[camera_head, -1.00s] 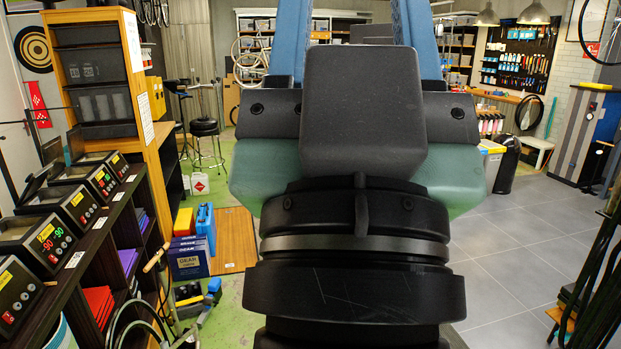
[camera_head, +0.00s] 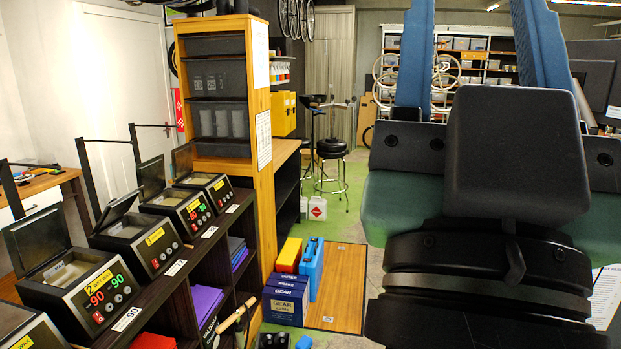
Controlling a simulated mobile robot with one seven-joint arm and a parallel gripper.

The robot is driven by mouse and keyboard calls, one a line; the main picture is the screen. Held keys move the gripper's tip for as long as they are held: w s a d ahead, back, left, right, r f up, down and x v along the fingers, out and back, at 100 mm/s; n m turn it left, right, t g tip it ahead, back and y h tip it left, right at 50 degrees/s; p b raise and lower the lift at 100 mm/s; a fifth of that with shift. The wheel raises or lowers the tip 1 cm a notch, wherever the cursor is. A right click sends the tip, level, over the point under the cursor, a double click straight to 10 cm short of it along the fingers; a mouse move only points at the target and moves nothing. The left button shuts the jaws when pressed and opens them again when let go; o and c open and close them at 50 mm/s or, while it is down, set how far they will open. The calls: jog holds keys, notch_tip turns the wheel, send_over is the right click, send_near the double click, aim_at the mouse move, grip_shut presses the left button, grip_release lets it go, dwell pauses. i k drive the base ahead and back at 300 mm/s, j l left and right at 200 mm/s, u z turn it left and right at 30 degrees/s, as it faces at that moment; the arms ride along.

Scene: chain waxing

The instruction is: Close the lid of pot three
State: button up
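Several black waxing pots stand in a row on a dark shelf top at the left. One pot (camera_head: 85,290) has a yellow label that seems to read 2, and its lid (camera_head: 38,242) is raised. The pot just beyond it (camera_head: 150,248) may be pot three, but its number is too small to read. That pot's lid (camera_head: 118,208) is tilted up and open. The two farther pots (camera_head: 190,212) (camera_head: 214,188) also have raised lids. My arm fills the right side of the view; my gripper is not visible.
The dark shelf (camera_head: 205,262) holds purple and red items below the pots. A wooden cabinet (camera_head: 258,130) stands at its far end. Blue gear boxes (camera_head: 287,300) and a wooden board (camera_head: 340,290) lie on the green floor, with a black stool (camera_head: 332,150) behind.

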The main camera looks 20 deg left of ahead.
aim_at(116, 208)
jog(key=i+u, duration=0.15)
jog(key=i, duration=0.35)
jog(key=i+l+u, duration=0.1)
jog(key=i, duration=0.45)
jog(key=i+l+u, duration=0.15)
jog(key=i, duration=0.35)
jog(key=i+u, duration=0.25)
jog(key=u, duration=0.15)
jog(key=i+l+u, duration=0.1)
jog(key=i+u, duration=0.15)
jog(key=u, duration=0.2)
jog(key=i+l+u, duration=0.15)
jog(key=u, duration=0.25)
jog(key=i+l+u, duration=0.25)
jog(key=u, duration=0.2)
jog(key=i+l+u, duration=0.2)
jog(key=i, duration=0.2)
jog(key=i+l+u, duration=0.15)
jog(key=i, duration=0.25)
